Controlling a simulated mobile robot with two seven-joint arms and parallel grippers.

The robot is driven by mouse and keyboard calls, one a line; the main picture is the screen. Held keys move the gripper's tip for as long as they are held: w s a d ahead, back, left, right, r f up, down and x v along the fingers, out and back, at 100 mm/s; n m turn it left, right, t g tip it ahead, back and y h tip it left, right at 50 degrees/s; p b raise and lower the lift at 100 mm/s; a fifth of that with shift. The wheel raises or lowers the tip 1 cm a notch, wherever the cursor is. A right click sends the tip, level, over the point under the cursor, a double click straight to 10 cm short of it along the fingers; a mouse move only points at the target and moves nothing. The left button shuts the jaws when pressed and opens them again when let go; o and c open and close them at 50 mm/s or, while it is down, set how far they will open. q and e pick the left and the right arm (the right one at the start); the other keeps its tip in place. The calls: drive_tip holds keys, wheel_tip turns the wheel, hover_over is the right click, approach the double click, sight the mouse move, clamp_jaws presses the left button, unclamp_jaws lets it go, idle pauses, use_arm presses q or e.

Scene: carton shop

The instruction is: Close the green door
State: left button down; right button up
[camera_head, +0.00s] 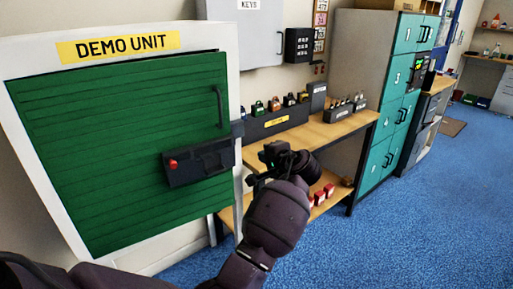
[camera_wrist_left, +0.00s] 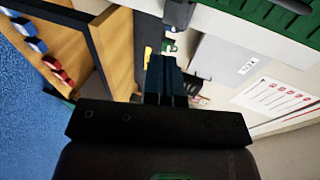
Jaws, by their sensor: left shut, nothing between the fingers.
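The green door (camera_head: 120,130) is a slatted panel in a white frame under a yellow DEMO UNIT label. It sits within or very near its frame; a dark line shows along its top edge, and I cannot tell if it is fully flush. It has a dark pull handle (camera_head: 219,106) and a dark lock box with a red knob (camera_head: 173,163). My left gripper (camera_head: 252,181) is just right of the door's frame, shut and empty, apart from the lock box. In the left wrist view its fingers (camera_wrist_left: 164,80) are together, with part of the door (camera_wrist_left: 262,14) at upper right. My right gripper is not in view.
A wooden workbench (camera_head: 310,134) with padlocks and trays stands right of the door, behind my gripper. Red items lie on its lower shelf. Teal lockers (camera_head: 385,150) stand farther right. The blue floor (camera_head: 430,220) is clear at right.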

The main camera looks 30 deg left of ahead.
use_arm(q)
drive_tip(key=r+x, duration=0.1)
drive_tip(key=x, duration=1.2)
drive_tip(key=shift+w+a, duration=0.35)
drive_tip(key=shift+f, duration=0.15)
drive_tip(key=w+a+b, duration=0.2)
drive_tip(key=a, duration=0.1)
drive_tip(key=shift+w+a+n+g, duration=0.1)
drive_tip(key=shift+w+n+g, duration=0.05)
drive_tip(key=shift+n+g, duration=0.25)
